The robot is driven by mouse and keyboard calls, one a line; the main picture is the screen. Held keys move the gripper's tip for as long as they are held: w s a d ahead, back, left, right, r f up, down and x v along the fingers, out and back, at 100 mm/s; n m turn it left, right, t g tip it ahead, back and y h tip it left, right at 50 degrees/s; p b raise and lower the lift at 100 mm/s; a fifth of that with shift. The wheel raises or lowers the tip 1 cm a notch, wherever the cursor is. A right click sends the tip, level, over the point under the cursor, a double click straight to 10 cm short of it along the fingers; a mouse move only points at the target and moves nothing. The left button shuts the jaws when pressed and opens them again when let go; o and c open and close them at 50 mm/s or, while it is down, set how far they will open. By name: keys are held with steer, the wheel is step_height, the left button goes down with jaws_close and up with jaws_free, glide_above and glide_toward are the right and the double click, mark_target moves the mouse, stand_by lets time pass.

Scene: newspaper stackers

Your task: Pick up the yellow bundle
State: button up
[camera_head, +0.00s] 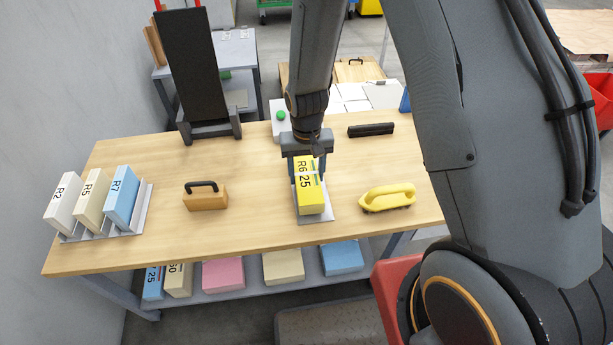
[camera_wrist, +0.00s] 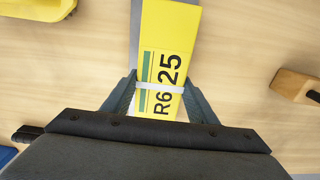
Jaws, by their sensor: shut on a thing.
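The yellow bundle (camera_head: 309,199) is marked "R6 25" and has a pale band around it. It sits on or just above a grey metal plate (camera_head: 322,217) near the middle of the wooden table; I cannot tell whether it touches the plate. My gripper (camera_head: 306,168) points down over the bundle's far part and is shut on it. In the wrist view the yellow bundle (camera_wrist: 165,50) lies between the two fingers of my gripper (camera_wrist: 158,97), one on each side near the band.
On the wooden table (camera_head: 250,240), a wooden block with black handle (camera_head: 206,197) stands left and a yellow-handled brush (camera_head: 388,198) right. A rack with white (camera_head: 66,214), cream (camera_head: 92,208) and blue (camera_head: 122,208) bundles is at far left. A black bar (camera_head: 371,130) lies behind.

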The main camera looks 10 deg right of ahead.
mark_target(307, 173)
step_height(307, 173, up, 9)
steer(key=shift+f+b, duration=0.1)
steer(key=shift+b, duration=0.25)
stand_by(0.6)
